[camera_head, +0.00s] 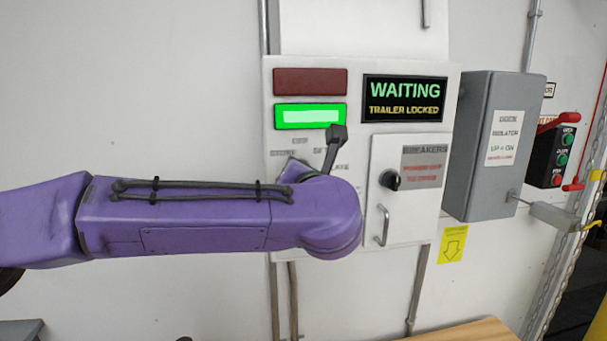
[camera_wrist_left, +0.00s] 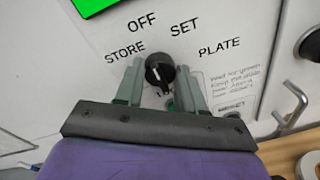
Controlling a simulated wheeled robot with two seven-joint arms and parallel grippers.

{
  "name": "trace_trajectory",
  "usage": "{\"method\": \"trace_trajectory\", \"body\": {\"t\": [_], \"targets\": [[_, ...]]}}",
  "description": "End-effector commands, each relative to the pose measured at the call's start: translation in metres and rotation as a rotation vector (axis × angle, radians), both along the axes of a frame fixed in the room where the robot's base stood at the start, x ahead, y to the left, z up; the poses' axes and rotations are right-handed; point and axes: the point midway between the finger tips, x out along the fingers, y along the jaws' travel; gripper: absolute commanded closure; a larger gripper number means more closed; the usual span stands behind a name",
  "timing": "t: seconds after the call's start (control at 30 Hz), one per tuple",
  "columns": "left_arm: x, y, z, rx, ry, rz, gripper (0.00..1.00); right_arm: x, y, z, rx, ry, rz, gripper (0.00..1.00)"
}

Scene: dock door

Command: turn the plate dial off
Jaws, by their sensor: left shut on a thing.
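The plate dial (camera_wrist_left: 160,70) is a dark round knob on the white panel. The words STORE, OFF, SET and PLATE are printed around its upper side. My left gripper (camera_wrist_left: 160,85) is shut on the dial, with one grey finger at each side of it. The dial's pointer direction cannot be told clearly. In the head view my purple left arm covers the dial and most of the lettering. My right gripper is not in view.
The panel (camera_head: 267,230) carries a dark red lamp (camera_head: 310,82), a lit green lamp (camera_head: 310,117) and a WAITING sign (camera_head: 404,98). To the right are a breaker door (camera_head: 405,215) with a black knob (camera_head: 390,180) and a grey isolator box (camera_head: 490,145).

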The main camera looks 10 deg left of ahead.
Motion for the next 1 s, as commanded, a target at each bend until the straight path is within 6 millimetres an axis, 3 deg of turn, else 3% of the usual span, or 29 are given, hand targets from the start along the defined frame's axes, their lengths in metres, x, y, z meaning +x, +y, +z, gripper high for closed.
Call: {"method": "trace_trajectory", "body": {"t": [0.63, 0.67, 0.7, 0.73, 1.0], "targets": [[0.0004, 0.0003, -0.0008, 0.046, 0.022, 0.002, 0.92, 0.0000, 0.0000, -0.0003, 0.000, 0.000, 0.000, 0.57], [0.0004, 0.0003, -0.0007, 0.046, 0.022, 0.002, 0.55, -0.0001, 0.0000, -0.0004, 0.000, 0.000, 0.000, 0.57], [0.0004, 0.0003, -0.0007, 0.046, 0.022, 0.002, 0.42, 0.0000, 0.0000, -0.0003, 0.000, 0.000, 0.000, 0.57], [0.0004, 0.0003, -0.0007, 0.046, 0.022, 0.002, 0.36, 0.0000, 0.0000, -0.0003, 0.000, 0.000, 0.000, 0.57], [-0.0004, -0.0001, -0.0006, 0.046, 0.020, 0.001, 0.36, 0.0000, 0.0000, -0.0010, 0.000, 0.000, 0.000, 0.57]]}}
